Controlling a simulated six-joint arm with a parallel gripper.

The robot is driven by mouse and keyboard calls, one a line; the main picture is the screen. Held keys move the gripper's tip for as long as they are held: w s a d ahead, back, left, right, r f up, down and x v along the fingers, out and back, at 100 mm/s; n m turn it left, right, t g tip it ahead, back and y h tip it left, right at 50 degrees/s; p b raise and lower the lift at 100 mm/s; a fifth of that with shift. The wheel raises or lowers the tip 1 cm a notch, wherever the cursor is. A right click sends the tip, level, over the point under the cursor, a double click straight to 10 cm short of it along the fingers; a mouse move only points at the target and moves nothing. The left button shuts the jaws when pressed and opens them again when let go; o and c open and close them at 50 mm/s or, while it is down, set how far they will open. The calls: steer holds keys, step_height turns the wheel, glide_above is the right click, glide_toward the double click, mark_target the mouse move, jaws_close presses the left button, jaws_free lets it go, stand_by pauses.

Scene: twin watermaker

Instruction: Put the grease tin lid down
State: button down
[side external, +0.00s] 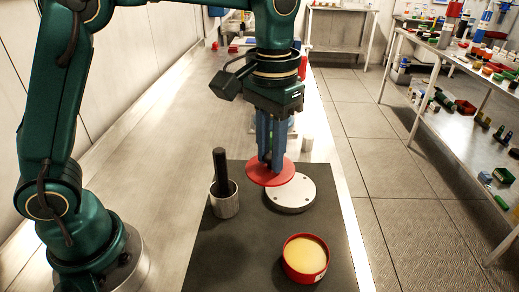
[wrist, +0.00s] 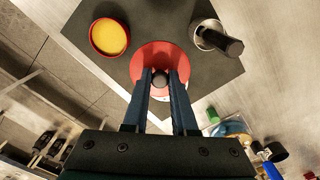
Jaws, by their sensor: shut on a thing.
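My gripper (side external: 271,160) is shut on the dark knob of the red grease tin lid (side external: 260,175). It holds the lid over the left part of a round silver plate (side external: 296,194) on the dark mat. I cannot tell the exact gap between lid and plate. In the wrist view the red lid (wrist: 150,57) spreads around the knob between my fingers (wrist: 160,80). The open red grease tin (side external: 305,262), full of yellow grease, stands at the mat's front right. It also shows in the wrist view (wrist: 109,37).
A metal cup (side external: 224,203) with a black-handled tool (side external: 220,166) upright in it stands left of the lid. The dark mat (side external: 235,255) is bare at the front left. A small white cylinder (side external: 307,144) and other items stand behind.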

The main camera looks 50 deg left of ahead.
steer(key=shift+w+a+r, duration=0.1)
steer(key=shift+a+r, duration=0.35)
steer(key=shift+r, duration=2.4)
steer(key=s+a, duration=0.9)
steer(key=s, duration=0.3)
glide_above(216, 269)
step_height(216, 269, down, 16)
steer(key=shift+r, duration=0.25)
steer(key=shift+f, duration=2)
